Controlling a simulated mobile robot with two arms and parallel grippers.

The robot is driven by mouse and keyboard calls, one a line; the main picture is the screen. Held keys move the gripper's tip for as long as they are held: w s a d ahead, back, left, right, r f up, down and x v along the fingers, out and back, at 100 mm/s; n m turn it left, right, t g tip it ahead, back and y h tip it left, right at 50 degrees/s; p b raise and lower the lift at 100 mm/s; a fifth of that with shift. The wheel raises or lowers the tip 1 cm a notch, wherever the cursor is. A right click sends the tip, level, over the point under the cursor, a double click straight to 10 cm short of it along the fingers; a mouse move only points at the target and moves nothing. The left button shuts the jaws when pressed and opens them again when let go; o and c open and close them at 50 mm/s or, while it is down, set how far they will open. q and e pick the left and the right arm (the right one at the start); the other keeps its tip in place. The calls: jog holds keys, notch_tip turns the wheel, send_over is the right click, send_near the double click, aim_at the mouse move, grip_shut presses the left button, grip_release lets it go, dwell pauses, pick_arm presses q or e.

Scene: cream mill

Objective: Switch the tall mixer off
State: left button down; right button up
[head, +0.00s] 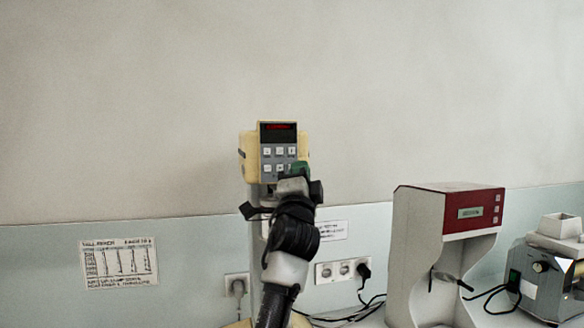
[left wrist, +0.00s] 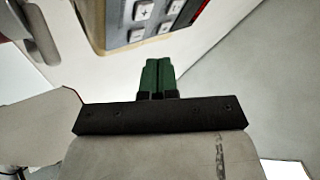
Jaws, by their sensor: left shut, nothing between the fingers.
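The tall mixer (head: 247,158) is cream-coloured and stands against the wall in the middle of the head view. Its grey control panel (head: 267,150) has a dark display (head: 278,132) with red lit characters, too small to read, and rows of pale buttons below. My left gripper (head: 300,168) is in front of the panel's lower right and hides part of the lower buttons. In the left wrist view, its green fingers (left wrist: 157,75) are shut and empty, just below the panel (left wrist: 133,38). I cannot tell whether they touch it. My right gripper is not in view.
A red and white machine (head: 405,235) with a small display stands to the right. A grey device (head: 535,272) stands further right. Wall sockets (head: 335,271) and black cables lie between. A printed sheet (head: 119,263) hangs at left. The wall above is clear.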

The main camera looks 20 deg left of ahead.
pick_arm(q)
jog(key=shift+s+d+r+p, duration=0.1)
jog(key=shift+s+d+p, duration=0.1)
jog(key=shift+s+d, duration=0.5)
jog(key=shift+s+d+r+p, duration=0.15)
jog(key=shift+s+d, duration=0.25)
jog(key=shift+s, duration=0.55)
